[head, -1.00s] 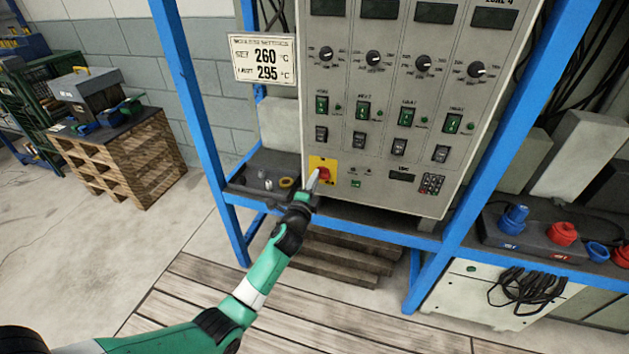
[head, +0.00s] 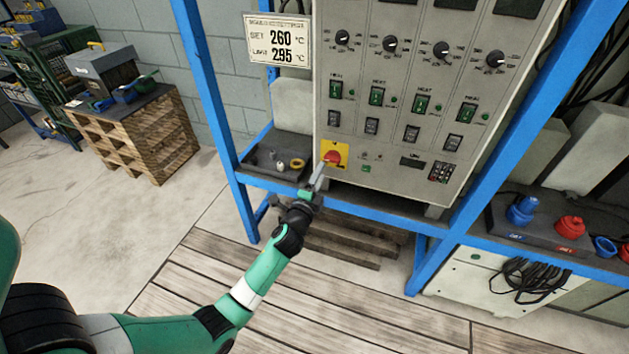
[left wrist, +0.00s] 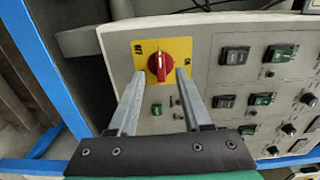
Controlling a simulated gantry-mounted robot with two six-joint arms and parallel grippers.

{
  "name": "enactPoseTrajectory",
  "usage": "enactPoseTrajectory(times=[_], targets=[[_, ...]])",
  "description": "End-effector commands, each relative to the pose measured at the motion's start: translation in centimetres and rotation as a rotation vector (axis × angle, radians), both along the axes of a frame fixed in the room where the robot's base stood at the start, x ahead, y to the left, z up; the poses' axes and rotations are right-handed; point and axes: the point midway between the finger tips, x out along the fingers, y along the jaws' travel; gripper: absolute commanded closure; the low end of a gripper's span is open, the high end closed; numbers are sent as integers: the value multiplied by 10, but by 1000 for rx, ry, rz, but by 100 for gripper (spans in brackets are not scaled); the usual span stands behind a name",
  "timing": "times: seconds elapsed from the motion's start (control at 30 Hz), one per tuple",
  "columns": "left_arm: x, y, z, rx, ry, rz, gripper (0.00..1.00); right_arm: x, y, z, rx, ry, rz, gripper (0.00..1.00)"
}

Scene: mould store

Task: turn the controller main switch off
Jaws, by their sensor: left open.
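The controller main switch (head: 332,157) is a red rotary knob on a yellow plate at the lower left of the grey control cabinet (head: 385,180). In the left wrist view the red knob (left wrist: 159,67) stands with its grip running up and down the picture; the plate's lettering is too small to read surely. My left gripper (head: 322,166) is just in front of the switch. My right gripper is out of view.
Blue frame posts (head: 215,110) flank the cabinet. A dark tray (head: 272,166) with small parts is left of the switch. A sign (head: 277,40) hangs above. Green rocker switches (head: 377,95) and dials are above the switch. Blue and red plugs (head: 570,227) are at right.

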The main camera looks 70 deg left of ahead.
Motion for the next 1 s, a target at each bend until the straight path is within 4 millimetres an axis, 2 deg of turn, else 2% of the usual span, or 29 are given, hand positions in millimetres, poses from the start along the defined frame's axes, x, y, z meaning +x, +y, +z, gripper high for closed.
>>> enactPoseTrajectory(times=[0.03, 0.1, 0.3, 0.9, 1.0], targets=[[-9, -10, 3, -1, 3, -2, 51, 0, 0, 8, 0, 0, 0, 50], [-20, -21, 2, -1, 3, -1, 51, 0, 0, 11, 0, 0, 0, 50], [-39, -41, 1, 0, 1, 0, 51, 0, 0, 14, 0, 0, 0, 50], [-42, -43, 0, 0, 0, 0, 51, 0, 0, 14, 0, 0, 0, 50], [-36, -50, 9, 1, -2, -16, 51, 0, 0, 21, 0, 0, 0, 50]])
